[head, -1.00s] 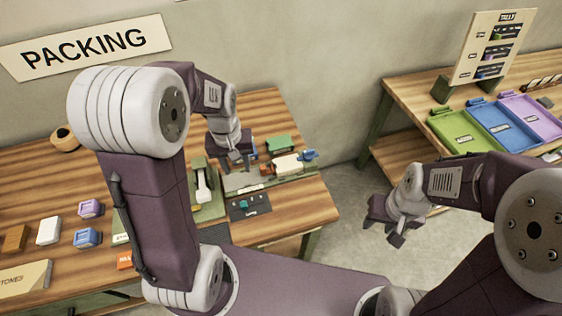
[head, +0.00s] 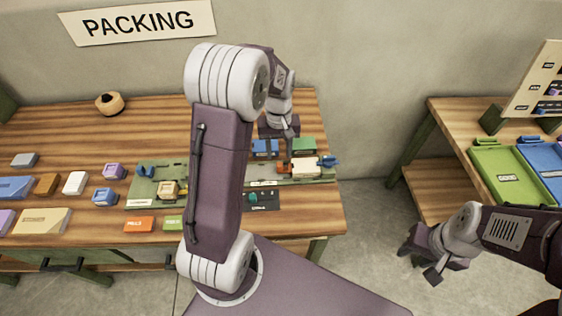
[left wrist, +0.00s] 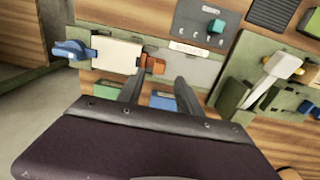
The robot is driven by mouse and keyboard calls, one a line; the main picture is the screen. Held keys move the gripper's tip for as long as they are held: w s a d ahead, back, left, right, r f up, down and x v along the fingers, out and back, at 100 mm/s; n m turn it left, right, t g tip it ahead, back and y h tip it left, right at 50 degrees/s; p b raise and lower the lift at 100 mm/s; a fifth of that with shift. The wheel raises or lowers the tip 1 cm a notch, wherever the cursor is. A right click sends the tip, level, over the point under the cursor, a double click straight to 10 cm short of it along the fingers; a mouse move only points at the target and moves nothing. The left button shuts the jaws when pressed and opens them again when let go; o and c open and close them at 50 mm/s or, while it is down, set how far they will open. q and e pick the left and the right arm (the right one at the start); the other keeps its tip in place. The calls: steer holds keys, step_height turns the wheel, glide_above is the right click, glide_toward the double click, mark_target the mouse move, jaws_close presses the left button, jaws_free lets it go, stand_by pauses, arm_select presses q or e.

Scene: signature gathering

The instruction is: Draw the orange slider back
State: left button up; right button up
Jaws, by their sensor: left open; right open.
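The orange slider (head: 284,168) is a small orange piece at the left end of a white block (head: 306,167) on a grey-green fixture, whose other end has a blue handle (head: 330,161). In the left wrist view the orange slider (left wrist: 155,65) is just beyond my left fingertips (left wrist: 160,82), nearer the left finger; I cannot tell whether they touch. My left gripper (head: 288,131) is open and empty, pointing down over the table behind the fixture. My right gripper (head: 428,256) is open and empty, off the table over the floor.
A blue block (head: 264,148) and a green block (head: 304,144) stand behind the fixture. A dark plate with a teal knob (head: 253,197) lies in front. My left arm hides part of the table's middle. Further left are several small blocks and an orange tag (head: 139,223).

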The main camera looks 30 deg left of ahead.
mark_target(280, 164)
arm_select(q)
step_height(280, 164, down, 6)
steer(key=shift+d+r, duration=0.1)
jaws_close()
stand_by(1.5)
